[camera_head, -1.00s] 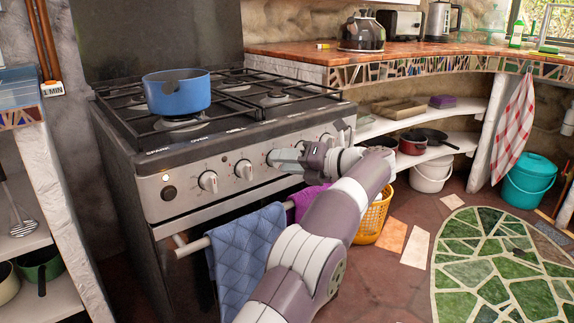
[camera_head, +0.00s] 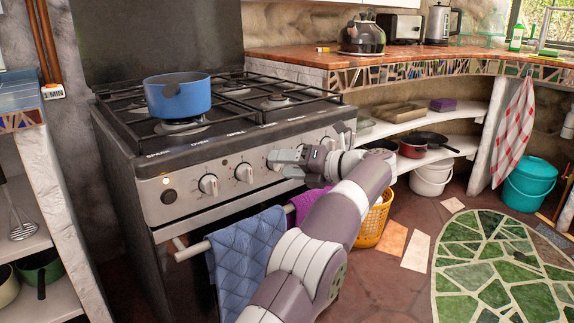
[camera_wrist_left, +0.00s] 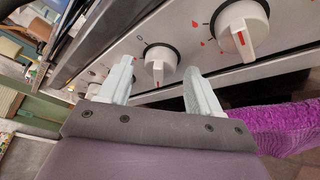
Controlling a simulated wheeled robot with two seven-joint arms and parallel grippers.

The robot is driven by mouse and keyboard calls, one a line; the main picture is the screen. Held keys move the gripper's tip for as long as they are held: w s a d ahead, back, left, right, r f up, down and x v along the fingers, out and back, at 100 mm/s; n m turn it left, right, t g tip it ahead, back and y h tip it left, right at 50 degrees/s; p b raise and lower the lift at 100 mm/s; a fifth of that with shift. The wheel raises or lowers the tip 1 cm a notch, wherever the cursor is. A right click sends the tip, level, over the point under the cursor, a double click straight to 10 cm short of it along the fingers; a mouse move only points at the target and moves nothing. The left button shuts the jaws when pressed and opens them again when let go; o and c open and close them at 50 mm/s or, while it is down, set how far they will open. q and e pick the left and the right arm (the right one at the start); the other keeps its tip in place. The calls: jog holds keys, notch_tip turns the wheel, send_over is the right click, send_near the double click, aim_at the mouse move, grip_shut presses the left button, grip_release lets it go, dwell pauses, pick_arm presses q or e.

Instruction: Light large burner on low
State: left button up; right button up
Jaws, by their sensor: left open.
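The stove (camera_head: 215,145) has a row of white knobs on its front panel. One white knob (camera_wrist_left: 156,60) lies between and beyond the fingertips of my open left gripper (camera_wrist_left: 158,72) in the wrist view; contact cannot be told. Its red mark points down in that view. Another knob (camera_wrist_left: 243,28) with a red mark is to its right. No flame is visible. My right gripper is not in view.
A blue pot (camera_head: 178,97) stands on the front left burner. A blue towel (camera_head: 245,255) and a purple cloth (camera_wrist_left: 285,125) hang on the oven rail (camera_head: 192,247) below the knobs. A yellow basket (camera_head: 373,222) stands on the floor right of the stove.

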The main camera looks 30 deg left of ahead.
pick_arm(q)
jog(key=p+v, duration=0.6)
jog(key=v, duration=0.6)
jog(key=shift+d, duration=0.3)
grip_shut()
dwell(0.9)
